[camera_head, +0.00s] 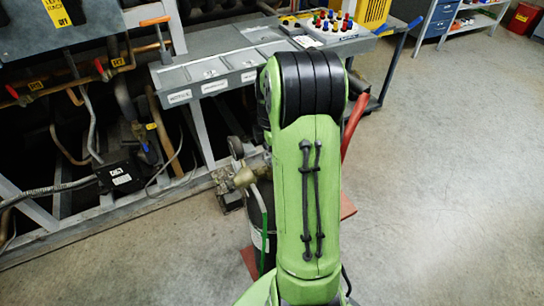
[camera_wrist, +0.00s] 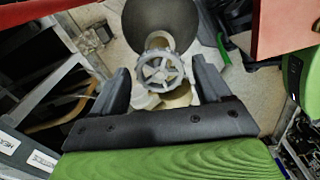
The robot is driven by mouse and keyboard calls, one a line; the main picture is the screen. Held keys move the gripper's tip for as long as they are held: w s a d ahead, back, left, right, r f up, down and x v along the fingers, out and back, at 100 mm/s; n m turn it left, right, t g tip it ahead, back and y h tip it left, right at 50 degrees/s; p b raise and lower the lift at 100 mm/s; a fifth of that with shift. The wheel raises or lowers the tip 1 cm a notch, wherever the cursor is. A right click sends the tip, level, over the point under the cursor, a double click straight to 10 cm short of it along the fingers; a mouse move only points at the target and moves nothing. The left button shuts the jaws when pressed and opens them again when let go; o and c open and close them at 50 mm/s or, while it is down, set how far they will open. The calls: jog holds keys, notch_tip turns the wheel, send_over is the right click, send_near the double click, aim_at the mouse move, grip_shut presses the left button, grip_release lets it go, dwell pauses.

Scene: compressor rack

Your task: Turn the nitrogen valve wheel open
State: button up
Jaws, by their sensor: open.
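The nitrogen valve wheel (camera_wrist: 162,70), a small grey spoked handwheel, faces the camera in the wrist view. Brass-coloured valve parts show around and below it. My gripper (camera_wrist: 160,66) is open, one dark finger to the left of the wheel and one to the right, with gaps on both sides. I cannot tell how deep the wheel sits between the fingers. In the head view the brass valve (camera_head: 246,177) shows on top of the dark gas bottle (camera_head: 260,215), left of my green arm. My arm hides the gripper and probably the wheel there.
A red trolley part (camera_head: 355,125) stands beside the bottle behind my arm. The grey rack (camera_head: 110,215) with pipes and hoses is on the left.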

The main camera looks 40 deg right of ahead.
jog(key=shift+f+m+b, duration=0.1)
jog(key=shift+m+b, duration=0.2)
jog(key=shift+m, duration=0.9)
jog(key=shift+r+m+p, duration=0.2)
jog(key=shift+m+p, duration=0.2)
jog(key=shift+m, duration=0.5)
jog(key=m, duration=0.4)
jog(key=m+p, duration=0.1)
jog(key=m, duration=0.2)
jog(key=shift+m, duration=0.4)
jog(key=m, duration=0.4)
jog(key=c, duration=0.8)
jog(key=shift+f, duration=0.1)
